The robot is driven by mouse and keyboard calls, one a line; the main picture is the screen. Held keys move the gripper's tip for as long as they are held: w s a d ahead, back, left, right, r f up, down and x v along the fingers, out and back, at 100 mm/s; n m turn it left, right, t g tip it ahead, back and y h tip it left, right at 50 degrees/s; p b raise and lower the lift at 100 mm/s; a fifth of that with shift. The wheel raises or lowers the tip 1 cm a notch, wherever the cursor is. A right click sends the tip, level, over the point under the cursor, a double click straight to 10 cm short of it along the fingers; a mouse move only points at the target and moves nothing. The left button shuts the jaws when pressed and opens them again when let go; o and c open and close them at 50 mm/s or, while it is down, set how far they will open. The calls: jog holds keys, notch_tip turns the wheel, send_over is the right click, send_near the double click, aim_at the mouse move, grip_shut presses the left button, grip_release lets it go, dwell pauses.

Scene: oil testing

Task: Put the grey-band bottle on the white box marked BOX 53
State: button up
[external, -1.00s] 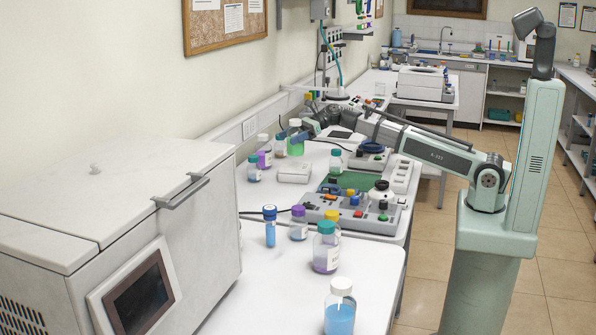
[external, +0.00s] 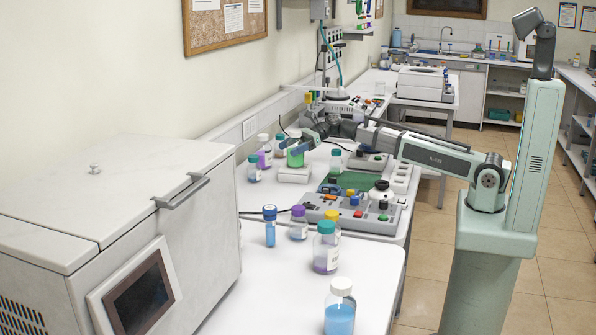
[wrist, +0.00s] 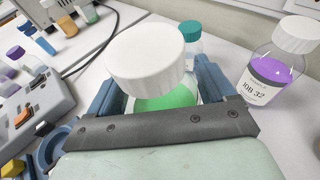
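The white-capped bottle of green liquid (external: 296,158) is between my gripper's blue fingers. Its white cap (wrist: 150,55) and green body also show in the wrist view, with a finger close against each side; no grey band is visible. My gripper (external: 303,140) appears shut on this bottle and holds it upright. The low white box (external: 293,175) lies directly below the bottle in the external view. I cannot tell whether the bottle's base touches the box, and the box's marking is not readable. The box is hidden in the wrist view.
A purple-liquid bottle (wrist: 278,72) and teal-capped bottles (external: 254,172) stand left of the box, near the wall. A grey console with coloured buttons (external: 355,212) lies nearer the camera. More bottles (external: 326,250) stand on the front bench. A large white machine (external: 120,225) fills the left.

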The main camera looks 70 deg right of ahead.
jog(key=shift+o, duration=1.4)
jog(key=shift+r, duration=0.15)
jog(key=v, duration=1.2)
